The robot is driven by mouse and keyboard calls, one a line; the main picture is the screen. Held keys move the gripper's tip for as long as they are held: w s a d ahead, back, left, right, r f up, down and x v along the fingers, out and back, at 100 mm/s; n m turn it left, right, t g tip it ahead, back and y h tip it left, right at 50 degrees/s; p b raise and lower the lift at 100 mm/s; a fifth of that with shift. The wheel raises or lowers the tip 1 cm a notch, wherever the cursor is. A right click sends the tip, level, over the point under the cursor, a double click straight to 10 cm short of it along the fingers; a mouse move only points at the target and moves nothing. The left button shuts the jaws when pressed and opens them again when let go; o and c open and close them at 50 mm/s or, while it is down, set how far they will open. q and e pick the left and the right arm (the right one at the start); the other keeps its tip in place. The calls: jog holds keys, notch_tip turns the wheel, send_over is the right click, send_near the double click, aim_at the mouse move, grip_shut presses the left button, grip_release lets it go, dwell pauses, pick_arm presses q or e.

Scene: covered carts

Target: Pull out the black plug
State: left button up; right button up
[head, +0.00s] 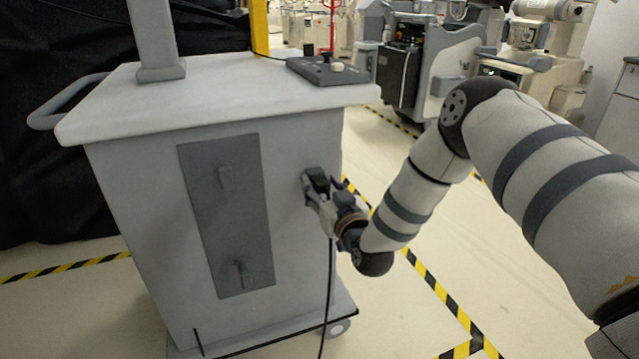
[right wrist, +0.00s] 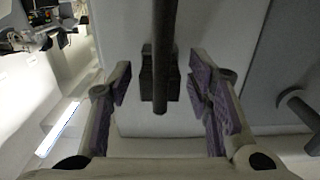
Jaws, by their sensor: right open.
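The black plug (right wrist: 146,77) sits against the grey side of the cart (head: 125,215), with its dark cable running from it. In the right wrist view it is between the two purple-padded fingers of my right gripper (right wrist: 165,85), with a gap on each side. The fingers are open and do not appear to touch it. In the head view my right gripper (head: 316,184) is at the cart's side near its right edge and hides most of the plug. The black cable (head: 330,285) hangs below toward the floor. My left gripper is not in view.
A dark grey panel with two hooks (head: 225,215) is on the cart side, left of my gripper. A black control box (head: 325,70) lies on the cart top. Floor with yellow-black tape (head: 432,282) is clear to the right; other machines stand behind.

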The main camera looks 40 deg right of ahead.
aim_at(328, 195)
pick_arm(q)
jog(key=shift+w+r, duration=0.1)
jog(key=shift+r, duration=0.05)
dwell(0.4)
pick_arm(e)
grip_shut()
jog(key=shift+p+v, duration=0.8)
jog(key=shift+v, duration=0.25)
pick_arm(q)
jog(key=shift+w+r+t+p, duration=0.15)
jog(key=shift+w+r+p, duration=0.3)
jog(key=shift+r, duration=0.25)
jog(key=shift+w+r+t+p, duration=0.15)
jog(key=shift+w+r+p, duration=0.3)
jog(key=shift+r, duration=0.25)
pick_arm(e)
jog(key=shift+v, duration=1.95)
